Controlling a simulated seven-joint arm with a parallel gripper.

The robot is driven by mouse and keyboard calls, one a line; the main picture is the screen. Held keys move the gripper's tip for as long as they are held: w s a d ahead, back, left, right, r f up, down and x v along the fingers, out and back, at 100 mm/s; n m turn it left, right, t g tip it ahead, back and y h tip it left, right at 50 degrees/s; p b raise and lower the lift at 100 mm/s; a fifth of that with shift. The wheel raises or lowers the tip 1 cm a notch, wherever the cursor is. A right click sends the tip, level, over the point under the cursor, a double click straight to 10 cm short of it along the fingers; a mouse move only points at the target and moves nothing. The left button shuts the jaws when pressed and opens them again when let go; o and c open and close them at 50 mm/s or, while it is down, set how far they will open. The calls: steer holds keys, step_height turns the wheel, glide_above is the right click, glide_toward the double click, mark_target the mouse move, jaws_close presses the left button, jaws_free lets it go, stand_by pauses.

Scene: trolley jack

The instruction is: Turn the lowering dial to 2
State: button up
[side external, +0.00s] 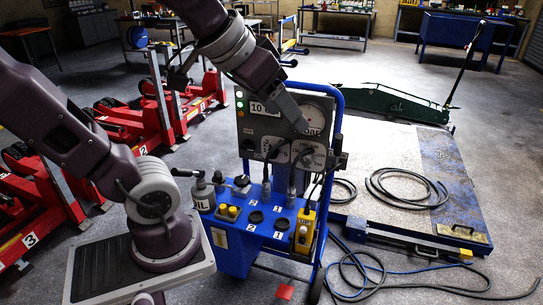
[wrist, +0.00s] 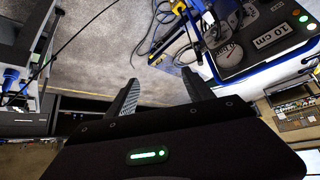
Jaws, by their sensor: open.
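The control panel (side external: 244,122) stands upright on a blue cart, with a "10 cm" plate and a round gauge (side external: 314,116). A pale dial plate (side external: 307,148) with a dark knob sits below the gauge, partly covered by levers and cables. Its numbers and setting are too small to read, and I cannot tell for sure that it is the lowering dial. In the wrist view the panel (wrist: 275,57) is at the upper right, rotated. My gripper (wrist: 160,77) is open with nothing between its fingers, apart from the panel. In the side view my arm crosses in front of the panel.
The blue cart deck (side external: 225,245) carries an oil bottle (side external: 203,193), levers and a yellow hand control (side external: 305,231). Red jacks (side external: 120,118) stand at the left. A platform (side external: 385,165) with coiled hoses lies at the right. Hoses cross the floor beside the cart.

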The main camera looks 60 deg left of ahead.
mark_target(272, 154)
steer(key=w+a+n+t+y, duration=0.3)
steer(key=w+a+n+y, duration=0.15)
steer(key=w+a, duration=1.15)
steer(key=s+a+f+n+t+y, duration=0.1)
steer(key=s+a+y, duration=0.15)
steer(key=a, duration=0.75)
steer(key=s+a+f+n+t+y, duration=0.1)
steer(key=a+y, duration=0.3)
steer(key=a, duration=0.6)
step_height(272, 154, down, 37)
steer(key=shift+y, duration=0.3)
steer(key=x, duration=0.6)
steer(key=shift+w+a+r, duration=0.15)
steer(key=shift+w+a, duration=0.05)
steer(key=shift+w, duration=0.05)
steer(key=shift+w+a, duration=0.2)
jaws_close()
steer(key=n, duration=0.4)
steer(key=shift+s, duration=0.1)
jaws_free()
